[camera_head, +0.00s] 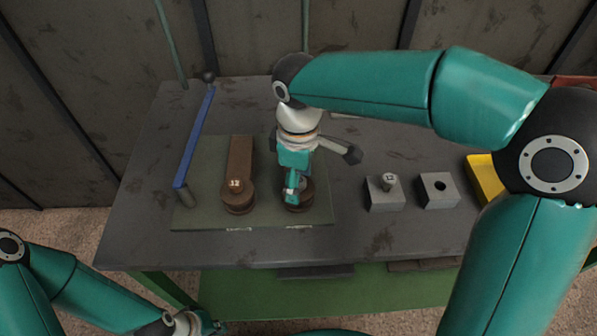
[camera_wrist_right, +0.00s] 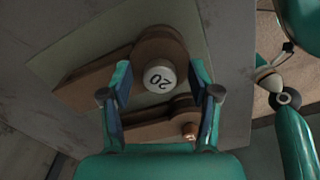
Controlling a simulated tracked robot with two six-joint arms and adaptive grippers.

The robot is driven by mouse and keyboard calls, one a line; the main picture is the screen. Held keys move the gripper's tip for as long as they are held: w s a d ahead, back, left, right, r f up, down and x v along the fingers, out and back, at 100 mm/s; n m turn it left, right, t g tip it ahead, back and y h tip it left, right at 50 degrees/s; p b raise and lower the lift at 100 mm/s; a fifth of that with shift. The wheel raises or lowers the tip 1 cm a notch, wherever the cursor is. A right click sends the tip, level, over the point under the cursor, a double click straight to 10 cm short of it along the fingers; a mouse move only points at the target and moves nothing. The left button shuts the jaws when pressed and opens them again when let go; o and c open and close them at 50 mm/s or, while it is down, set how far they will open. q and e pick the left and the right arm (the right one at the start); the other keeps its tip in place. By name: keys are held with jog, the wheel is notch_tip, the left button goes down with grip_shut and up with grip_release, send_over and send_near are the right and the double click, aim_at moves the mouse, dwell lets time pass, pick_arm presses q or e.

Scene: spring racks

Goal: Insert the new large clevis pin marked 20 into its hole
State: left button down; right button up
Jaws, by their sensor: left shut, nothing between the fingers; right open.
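The pale clevis pin (camera_wrist_right: 158,79) marked 20 stands upright at the round end of a brown link (camera_wrist_right: 160,45); how deep it sits cannot be told. My right gripper (camera_wrist_right: 160,75) is open, its fingers on either side of the pin head with gaps. In the head view my right gripper (camera_head: 292,197) points down over the right link's round end (camera_head: 306,197) and hides the pin. My left gripper (camera_head: 212,325) is shut and empty, low at the left, off the table; it also shows in the right wrist view (camera_wrist_right: 287,50).
A second brown link (camera_head: 239,155) with a numbered pin (camera_head: 236,185) lies to the left. A grey block (camera_head: 384,197) holds a pin marked 12; another block (camera_head: 438,193) has an empty hole. A blue-handled bar (camera_head: 199,135) stands left. A yellow object (camera_head: 482,178) sits right.

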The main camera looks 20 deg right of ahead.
notch_tip(320, 180, up, 12)
dwell(0.5)
dwell(0.4)
